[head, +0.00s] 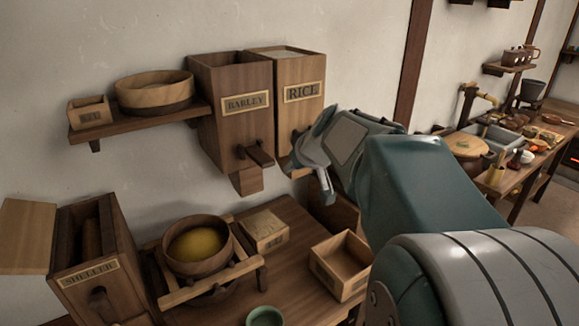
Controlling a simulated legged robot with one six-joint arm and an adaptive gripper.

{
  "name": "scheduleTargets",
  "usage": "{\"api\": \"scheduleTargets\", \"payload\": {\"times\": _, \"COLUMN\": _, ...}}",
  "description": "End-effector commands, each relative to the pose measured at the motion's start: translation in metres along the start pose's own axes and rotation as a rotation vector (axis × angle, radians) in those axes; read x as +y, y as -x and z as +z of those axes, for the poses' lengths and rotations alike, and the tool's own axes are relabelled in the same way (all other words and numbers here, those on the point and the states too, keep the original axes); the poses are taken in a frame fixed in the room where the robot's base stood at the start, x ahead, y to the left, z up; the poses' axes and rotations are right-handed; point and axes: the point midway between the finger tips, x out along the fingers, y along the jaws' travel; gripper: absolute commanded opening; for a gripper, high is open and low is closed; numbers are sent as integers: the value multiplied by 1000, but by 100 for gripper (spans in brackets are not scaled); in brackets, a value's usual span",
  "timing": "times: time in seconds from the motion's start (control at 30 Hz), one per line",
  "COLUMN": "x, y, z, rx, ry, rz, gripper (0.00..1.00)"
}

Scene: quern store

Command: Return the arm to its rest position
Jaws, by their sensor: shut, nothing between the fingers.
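My arm reaches in from the lower right of the head view. It is teal and grey and extends toward the wall dispensers. My gripper (324,192) is at its far end, pointing down, shut and empty. It appears just in front of the lower part of the rice bin (301,92), to the right of the barley bin's (244,103) spout. I cannot tell whether it touches the rice bin. The arm hides part of the wall and the right side of the table.
Below is a wooden table (290,285) with an open empty box (341,265), a bowl of yellow grain (198,245) on a rack and a small green cup (265,316). The sheller (92,270) stands left. A shelf (140,123) holds a round sieve. A cluttered counter (510,150) is far right.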

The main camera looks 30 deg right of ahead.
Motion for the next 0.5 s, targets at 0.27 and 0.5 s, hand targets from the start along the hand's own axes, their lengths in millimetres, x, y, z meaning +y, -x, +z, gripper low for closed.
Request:
{"api": "scheduleTargets", "payload": {"times": 0.27, "x": -1, "y": 0, "z": 0, "rx": 0, "ry": 0, "rz": -1, "gripper": 0}}
{"api": "scheduleTargets", "payload": {"times": 0.5, "x": -73, "y": 28, "z": 35, "rx": -78, "ry": 2, "rz": -46, "gripper": 0}}
